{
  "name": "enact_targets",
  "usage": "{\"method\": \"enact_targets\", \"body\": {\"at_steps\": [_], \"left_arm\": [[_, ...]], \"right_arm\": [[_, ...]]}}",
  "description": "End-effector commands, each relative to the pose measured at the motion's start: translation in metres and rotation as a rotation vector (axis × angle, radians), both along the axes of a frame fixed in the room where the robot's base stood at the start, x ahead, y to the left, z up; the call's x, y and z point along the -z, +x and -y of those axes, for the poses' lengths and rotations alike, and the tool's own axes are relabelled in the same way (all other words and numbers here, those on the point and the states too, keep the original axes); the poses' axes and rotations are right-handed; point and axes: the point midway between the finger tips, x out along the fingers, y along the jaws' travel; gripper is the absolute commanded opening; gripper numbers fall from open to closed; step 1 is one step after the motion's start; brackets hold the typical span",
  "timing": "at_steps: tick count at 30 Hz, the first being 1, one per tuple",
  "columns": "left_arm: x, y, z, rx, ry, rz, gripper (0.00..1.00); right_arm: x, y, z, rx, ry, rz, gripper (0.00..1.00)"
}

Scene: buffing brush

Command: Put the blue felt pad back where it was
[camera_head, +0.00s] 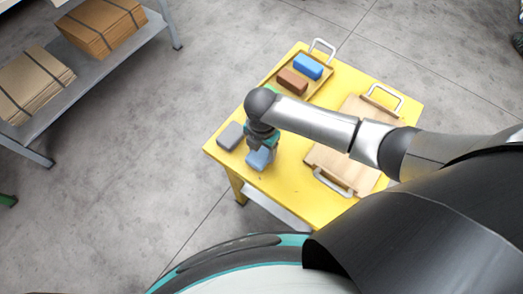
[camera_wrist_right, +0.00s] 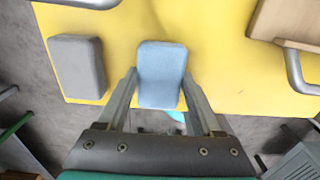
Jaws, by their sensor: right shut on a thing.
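A light blue pad (camera_wrist_right: 161,74), likely the blue felt pad, is between the two fingers of my right gripper (camera_wrist_right: 161,88). The fingers are shut on its sides. In the head view the light blue pad (camera_head: 260,158) shows below my right gripper (camera_head: 261,145), over the front left part of the yellow table. From these views I cannot tell whether it touches the table. A brighter blue block (camera_head: 307,66) sits in a wooden tray (camera_head: 322,83) at the table's back. My left gripper is not in view.
A grey block (camera_head: 231,136) lies on the yellow table (camera_head: 300,205), left of the held pad and apart from it. A brown block (camera_head: 292,82) shares the tray. A wooden board (camera_head: 345,130) with metal handles lies to the right. Shelves with cardboard stand at far left.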

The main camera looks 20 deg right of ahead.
Motion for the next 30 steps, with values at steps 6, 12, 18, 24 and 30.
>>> {"method": "enact_targets", "body": {"at_steps": [6, 12, 18, 24, 30], "left_arm": [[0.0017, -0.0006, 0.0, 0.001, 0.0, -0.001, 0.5], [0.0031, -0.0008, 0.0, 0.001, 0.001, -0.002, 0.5], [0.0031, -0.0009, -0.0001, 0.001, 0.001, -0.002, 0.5], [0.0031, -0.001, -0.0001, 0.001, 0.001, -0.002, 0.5], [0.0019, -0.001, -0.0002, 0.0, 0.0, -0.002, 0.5]], "right_arm": [[0.0048, 0.0004, -0.0004, -0.001, 0.001, 0.002, 0.16], [0.0074, 0.0004, -0.0003, -0.001, 0.001, 0.001, 0.16], [0.008, 0.0003, -0.0004, -0.001, 0.001, 0.001, 0.84], [0.0079, 0.0003, -0.0004, -0.001, 0.001, 0.002, 0.98], [0.0056, 0.0005, -0.0004, -0.001, 0.001, 0.002, 0.98]]}}
